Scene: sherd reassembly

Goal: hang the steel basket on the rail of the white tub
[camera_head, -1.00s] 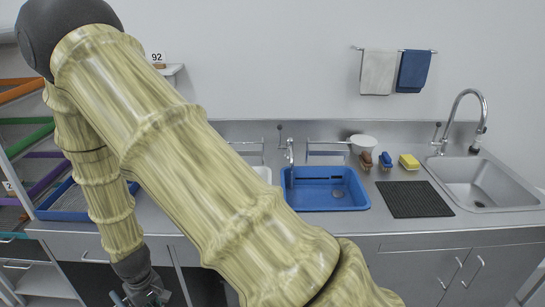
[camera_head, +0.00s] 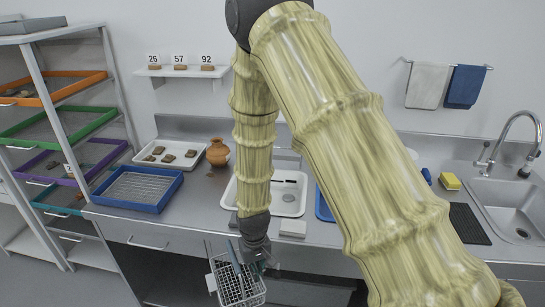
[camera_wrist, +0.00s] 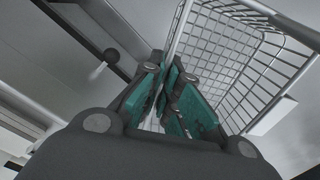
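The steel basket (camera_head: 226,291) is a wire mesh basket hanging from my gripper (camera_head: 256,262), below the counter's front edge and in front of the cabinets. In the wrist view the basket (camera_wrist: 245,55) fills the upper right, and the teal pads of my gripper (camera_wrist: 178,95) are closed on its wire edge. Something dark and thin stands in the basket.
A blue tub (camera_head: 322,208) is right of the white tub, mostly behind my arm. A white block (camera_head: 293,228) lies at the counter's front edge. A blue tray (camera_head: 137,188), a white tray with sherds (camera_head: 168,154) and a clay jar (camera_head: 217,152) stand to the left.

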